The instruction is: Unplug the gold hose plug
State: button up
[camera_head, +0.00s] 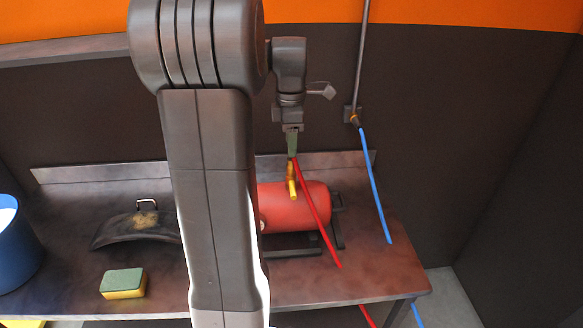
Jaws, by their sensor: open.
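A gold fitting (292,183) stands at the top of a red tank (312,205) on the workbench. A red hose (318,215) runs from beside the fitting's upper end down across the tank to the bench front. My gripper (292,153) points down right over the fitting, with its greenish fingers at the fitting's top. It is open; whether the fingers touch or surround the fitting cannot be told. A second small gold piece (354,119) sits at a wall outlet, where a blue hose (375,185) hangs. My arm hides the tank's left end.
The metal workbench (365,275) also bears a dark curved fender-like part (125,232) and a green and yellow sponge (123,283). A blue bucket (18,250) stands at far left. A dark wall rises behind; the bench's right end has bare room.

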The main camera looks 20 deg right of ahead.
aim_at(291, 164)
notch_tip(291, 164, down, 8)
jog(key=b, duration=0.4)
jog(key=shift+r+b, duration=0.15)
jog(key=shift+b, duration=0.2)
jog(key=shift+p, duration=0.45)
dwell(0.6)
grip_shut()
jog(key=shift+r+p, duration=2.65)
jog(key=shift+r, duration=0.4)
